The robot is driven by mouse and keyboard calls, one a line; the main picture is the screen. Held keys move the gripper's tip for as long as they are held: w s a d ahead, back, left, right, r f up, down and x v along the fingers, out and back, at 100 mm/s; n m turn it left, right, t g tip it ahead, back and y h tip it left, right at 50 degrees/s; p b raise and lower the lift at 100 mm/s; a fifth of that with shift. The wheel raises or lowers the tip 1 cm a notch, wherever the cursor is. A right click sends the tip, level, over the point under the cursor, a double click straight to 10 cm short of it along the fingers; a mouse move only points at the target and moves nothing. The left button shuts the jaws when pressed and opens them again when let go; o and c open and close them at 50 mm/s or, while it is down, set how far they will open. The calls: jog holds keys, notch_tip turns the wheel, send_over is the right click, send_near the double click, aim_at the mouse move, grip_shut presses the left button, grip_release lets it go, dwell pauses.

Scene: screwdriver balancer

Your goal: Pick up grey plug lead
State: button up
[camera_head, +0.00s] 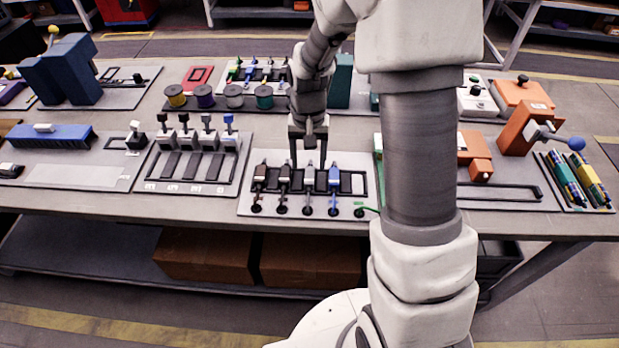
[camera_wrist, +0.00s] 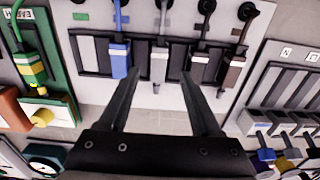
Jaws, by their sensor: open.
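The grey plug lead (camera_head: 309,180) is in a rack panel in the middle of the table. The plug lead shows in the wrist view (camera_wrist: 159,64) as a pale grey plug with its cable running to the top edge. My gripper (camera_head: 308,160) is open and empty above the rack. In the wrist view its fingertips (camera_wrist: 160,76) lie on either side of the grey plug in the picture. I cannot tell how high they are above it.
A blue plug (camera_wrist: 118,60) sits beside the grey one; a black plug (camera_wrist: 199,66) and a brown plug (camera_wrist: 232,70) are on the other side. A green lead (camera_wrist: 30,60) lies nearby. Spools (camera_head: 234,95) stand behind the switch panel (camera_head: 190,185).

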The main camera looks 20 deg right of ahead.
aim_at(310, 174)
notch_tip(310, 174, down, 5)
jog(key=shift+w+d+r+b, duration=0.1)
jog(key=shift+w+d+b, duration=0.05)
jog(key=shift+b, duration=0.15)
grip_shut()
